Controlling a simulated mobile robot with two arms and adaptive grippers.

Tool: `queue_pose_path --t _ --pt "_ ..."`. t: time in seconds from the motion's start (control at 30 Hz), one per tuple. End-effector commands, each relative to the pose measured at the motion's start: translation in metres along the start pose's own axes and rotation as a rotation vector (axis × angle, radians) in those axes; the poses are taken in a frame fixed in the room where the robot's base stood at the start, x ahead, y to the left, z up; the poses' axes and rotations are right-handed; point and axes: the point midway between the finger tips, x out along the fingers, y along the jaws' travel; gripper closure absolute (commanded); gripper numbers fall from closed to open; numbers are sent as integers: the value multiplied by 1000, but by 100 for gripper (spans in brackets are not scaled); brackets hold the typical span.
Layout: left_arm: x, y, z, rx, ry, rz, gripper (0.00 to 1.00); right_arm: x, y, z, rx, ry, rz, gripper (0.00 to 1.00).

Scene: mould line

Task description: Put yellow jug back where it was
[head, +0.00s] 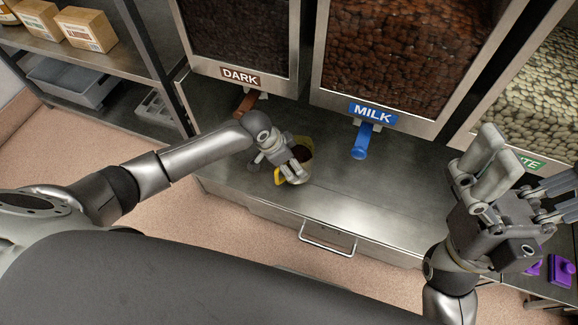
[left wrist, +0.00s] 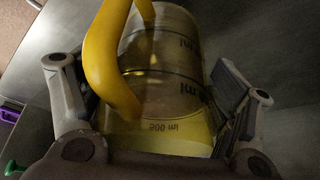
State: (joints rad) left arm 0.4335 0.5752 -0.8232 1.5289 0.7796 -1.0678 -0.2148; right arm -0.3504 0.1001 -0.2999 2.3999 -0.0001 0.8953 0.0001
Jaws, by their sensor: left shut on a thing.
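The yellow jug (head: 304,150) is a see-through measuring jug with a yellow handle and dark brown contents. It shows in the head view at the steel counter (head: 385,200), below and right of the DARK dispenser. My left gripper (head: 292,168) is shut on the jug and partly hides it. In the left wrist view, the jug (left wrist: 165,75) lies between the two fingers, its ml marks and handle showing. I cannot tell if its base touches the counter. My right gripper (head: 528,160) is open and empty at the right, its fingers spread apart.
The DARK dispenser has a brown handle (head: 246,103). The MILK dispenser has a blue handle (head: 362,141) hanging over the counter. A third, pale-filled dispenser (head: 535,95) stands right. Shelves with boxes (head: 87,29) stand at left. Purple items (head: 562,268) lie at lower right. The middle counter is clear.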

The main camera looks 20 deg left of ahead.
Motion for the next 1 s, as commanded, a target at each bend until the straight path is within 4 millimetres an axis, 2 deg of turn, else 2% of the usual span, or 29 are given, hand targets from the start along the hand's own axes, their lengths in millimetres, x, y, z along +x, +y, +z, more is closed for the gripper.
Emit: queue_pose_path --t 0.1,0.27,0.73,0.77,0.9,1.0 --pt "10 -10 4 -1 5 -5 88 -9 0 1 0 6 0 0" --pt "29 -7 12 0 4 -2 88 -25 0 4 0 5 0 0" --pt "35 -7 15 0 5 -3 88 -17 0 4 -2 30 -11 0" --pt "37 -6 17 0 0 -1 17 -17 0 4 -2 30 -11 0" --pt "36 -6 17 0 0 -1 0 -18 0 4 -2 27 -10 0" --pt "36 -6 17 0 0 -1 0 -18 0 4 -2 24 -8 0"
